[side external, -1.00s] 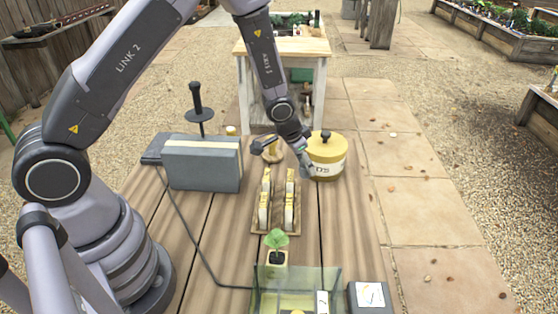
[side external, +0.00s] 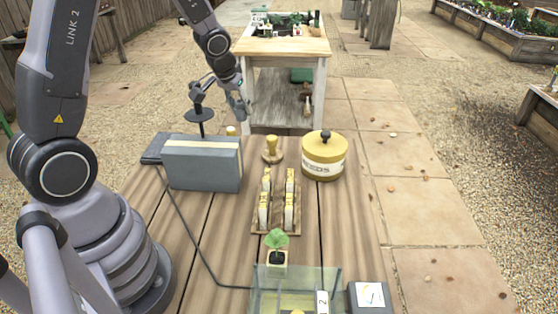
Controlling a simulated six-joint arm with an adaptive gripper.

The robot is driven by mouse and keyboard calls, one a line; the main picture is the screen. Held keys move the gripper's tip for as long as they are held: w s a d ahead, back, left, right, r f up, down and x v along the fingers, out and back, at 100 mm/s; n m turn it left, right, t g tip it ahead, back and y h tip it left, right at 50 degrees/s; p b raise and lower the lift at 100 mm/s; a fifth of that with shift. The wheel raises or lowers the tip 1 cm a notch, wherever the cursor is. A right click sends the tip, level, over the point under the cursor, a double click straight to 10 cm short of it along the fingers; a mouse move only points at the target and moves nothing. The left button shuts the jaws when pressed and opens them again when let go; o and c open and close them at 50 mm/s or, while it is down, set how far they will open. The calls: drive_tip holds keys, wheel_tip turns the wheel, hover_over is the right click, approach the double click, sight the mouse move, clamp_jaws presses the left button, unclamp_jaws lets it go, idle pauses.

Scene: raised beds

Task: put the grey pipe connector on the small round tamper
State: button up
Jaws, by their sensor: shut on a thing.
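The small round tamper (side external: 272,152), tan with an upright knob handle, stands on the wooden bench between the grey box and the yellow seed tin. My gripper (side external: 239,108) is in the air beyond the far edge of the bench, up and to the left of the tamper and clear of it. It is shut on a small light-grey piece (side external: 238,103), which I take to be the grey pipe connector; its shape is hard to make out from the fingers at this size. No other grey connector shows on the bench.
A grey box (side external: 202,164) and a black disc on a stem (side external: 200,115) stand left of the tamper. A yellow seed tin (side external: 324,158) is right. A wooden rack (side external: 275,222), seedling pot (side external: 277,257) and clear bin (side external: 262,290) are nearer.

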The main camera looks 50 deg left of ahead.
drive_tip(key=w+a+f, duration=0.3)
drive_tip(key=w+f, duration=0.1)
drive_tip(key=w, duration=0.5)
hover_over(272, 137)
drive_tip(key=f, duration=0.4)
drive_tip(key=shift+s+f, duration=0.3)
drive_tip(key=shift+f, duration=0.1)
drive_tip(key=shift+w+f, duration=0.2)
drive_tip(key=shift+f, duration=0.1)
drive_tip(key=shift+w+f, duration=0.15)
drive_tip(key=shift+f, duration=1.45)
drive_tip(key=shift+f, duration=0.1)
drive_tip(key=o, duration=0.9)
drive_tip(key=shift+o, duration=0.2)
